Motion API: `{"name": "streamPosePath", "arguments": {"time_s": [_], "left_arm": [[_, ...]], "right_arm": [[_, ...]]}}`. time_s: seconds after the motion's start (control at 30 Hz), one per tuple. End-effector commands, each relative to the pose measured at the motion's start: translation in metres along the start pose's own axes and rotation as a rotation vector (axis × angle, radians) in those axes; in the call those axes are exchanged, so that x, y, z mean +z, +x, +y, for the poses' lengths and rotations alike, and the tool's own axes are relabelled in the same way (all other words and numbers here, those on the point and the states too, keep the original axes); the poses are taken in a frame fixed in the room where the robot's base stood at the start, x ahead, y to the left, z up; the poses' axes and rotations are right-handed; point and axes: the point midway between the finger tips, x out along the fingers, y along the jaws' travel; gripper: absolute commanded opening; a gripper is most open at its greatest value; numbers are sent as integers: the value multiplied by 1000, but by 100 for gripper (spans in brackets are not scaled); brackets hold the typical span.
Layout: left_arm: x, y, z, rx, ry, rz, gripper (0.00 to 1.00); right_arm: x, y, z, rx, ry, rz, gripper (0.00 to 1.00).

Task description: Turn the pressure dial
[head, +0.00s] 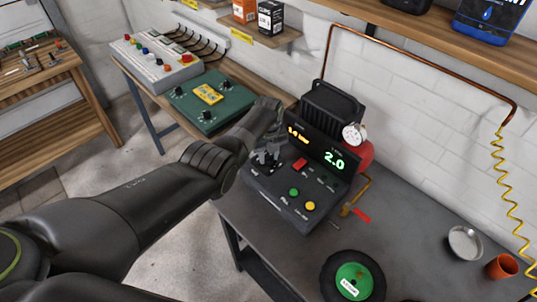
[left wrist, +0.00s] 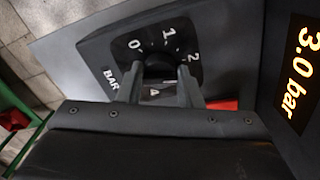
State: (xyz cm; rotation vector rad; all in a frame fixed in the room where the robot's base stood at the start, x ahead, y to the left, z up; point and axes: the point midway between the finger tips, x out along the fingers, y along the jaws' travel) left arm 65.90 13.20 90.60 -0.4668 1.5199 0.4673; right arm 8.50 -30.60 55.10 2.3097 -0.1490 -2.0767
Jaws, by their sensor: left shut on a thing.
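The pressure dial (left wrist: 160,66) is a dark knob on a black plate marked 0, 1, 2, 4 and BAR in the left wrist view. My left gripper (left wrist: 160,88) is shut on the knob, one finger on each side. An orange display (left wrist: 301,72) reads 3.0 bar in the left wrist view. A green display (head: 334,160) reads 2.0 in the head view. My right gripper is not in view.
The box has red (head: 300,164), green (head: 294,192) and yellow (head: 310,206) buttons beside the dial. A gauge (head: 354,134) stands behind it. A green-hubbed wheel (head: 353,281), a metal dish (head: 465,243) and an orange cup (head: 502,267) are on the grey bench (head: 405,240).

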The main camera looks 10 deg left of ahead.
Motion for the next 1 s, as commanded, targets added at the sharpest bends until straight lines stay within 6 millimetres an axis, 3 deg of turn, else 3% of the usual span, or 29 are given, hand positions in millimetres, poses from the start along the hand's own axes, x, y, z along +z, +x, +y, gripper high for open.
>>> {"name": "streamPosePath", "arguments": {"time_s": [0.4,1.0], "left_arm": [[0,-1,-1,-2,223,-1,9],[0,-1,-1,-2,267,-2,9]], "right_arm": [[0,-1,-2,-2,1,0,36],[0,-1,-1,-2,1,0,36]]}}
